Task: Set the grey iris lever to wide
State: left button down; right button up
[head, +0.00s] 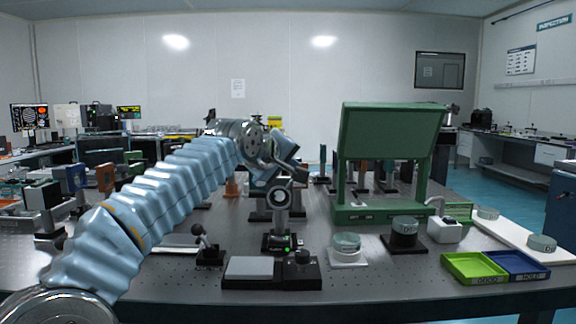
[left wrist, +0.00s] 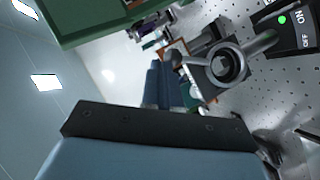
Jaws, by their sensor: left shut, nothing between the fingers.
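The iris (head: 279,197) is a grey ring with a dark opening, on a post above a black base (head: 280,244) with a green light. In the left wrist view the iris (left wrist: 229,66) is at the upper right. My left gripper (head: 281,168) is shut and empty, just above and behind the ring in the head view. I cannot tell whether it touches the iris. Its fingertips are hard to make out. My right gripper is not in view.
A green hooded stand (head: 385,213) rises to the right. Green (head: 475,279) and blue (head: 541,272) trays lie front right.

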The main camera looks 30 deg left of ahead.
pick_arm(q)
jog(key=shift+a, duration=0.15)
jog(key=s+r+p, duration=0.2)
jog(key=s+r, duration=0.6)
jog(key=s, duration=0.3)
jog(key=shift+a, duration=0.2)
dwell(0.3)
